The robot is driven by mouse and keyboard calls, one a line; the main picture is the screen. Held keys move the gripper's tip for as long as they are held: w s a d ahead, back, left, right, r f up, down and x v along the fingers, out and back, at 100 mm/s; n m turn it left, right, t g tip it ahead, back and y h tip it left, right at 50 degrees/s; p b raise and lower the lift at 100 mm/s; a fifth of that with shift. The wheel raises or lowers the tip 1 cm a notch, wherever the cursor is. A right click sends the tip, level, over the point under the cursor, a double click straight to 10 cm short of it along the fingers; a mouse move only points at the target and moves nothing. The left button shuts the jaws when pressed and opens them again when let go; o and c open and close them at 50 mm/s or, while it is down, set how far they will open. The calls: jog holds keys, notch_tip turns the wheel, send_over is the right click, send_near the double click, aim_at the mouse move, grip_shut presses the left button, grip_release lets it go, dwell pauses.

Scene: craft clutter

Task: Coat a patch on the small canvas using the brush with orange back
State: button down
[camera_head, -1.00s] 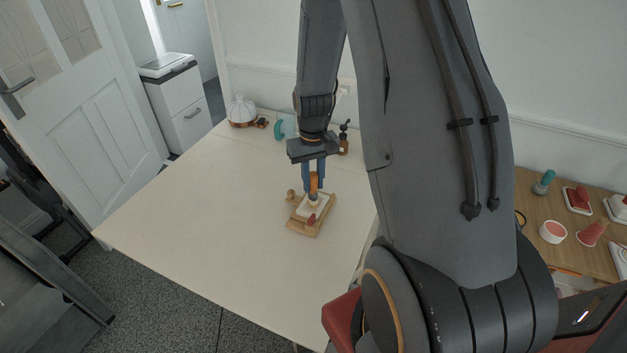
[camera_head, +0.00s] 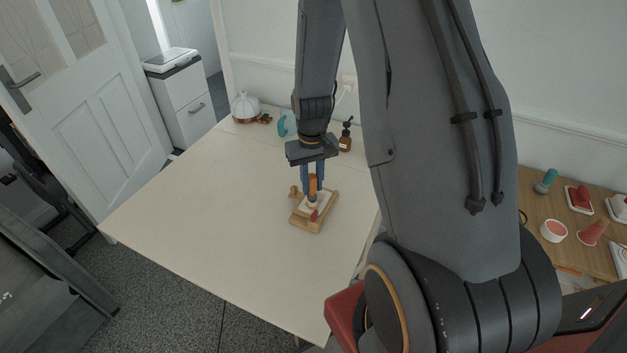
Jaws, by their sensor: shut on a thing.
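My gripper (camera_head: 313,174) points down over the cream table, its blue fingers shut on the brush with orange back (camera_head: 313,185). The brush is upright, and its lower end is over the small canvas (camera_head: 322,198), which shows as a white face on a wooden board (camera_head: 308,224). I cannot tell whether the bristles touch the canvas. A small red patch or object (camera_head: 314,215) shows at the near side of the canvas. The fingers and brush hide part of the canvas.
A small wooden piece (camera_head: 294,190) is left of the board. A white ribbed dome (camera_head: 245,107), a teal item (camera_head: 284,125) and a brown pump bottle (camera_head: 346,136) stand at the back. The cream table (camera_head: 200,215) is clear at left. A wooden side table (camera_head: 540,208) holds several items.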

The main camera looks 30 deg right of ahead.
jog(key=shift+d, duration=0.1)
dwell(0.4)
jog(key=shift+w+d, duration=0.9)
jog(key=shift+d, duration=0.2)
jog(key=shift+w+d, duration=0.1)
jog(key=shift+w+d+r, duration=0.1)
jog(key=shift+w+d, duration=0.2)
jog(key=shift+d, duration=0.15)
jog(key=shift+w+d, duration=0.25)
jog(key=shift+d, duration=0.1)
jog(key=shift+a, duration=0.1)
jog(key=shift+s+a+p, duration=0.7)
jog(key=shift+s+a, duration=0.25)
jog(key=shift+a, duration=0.2)
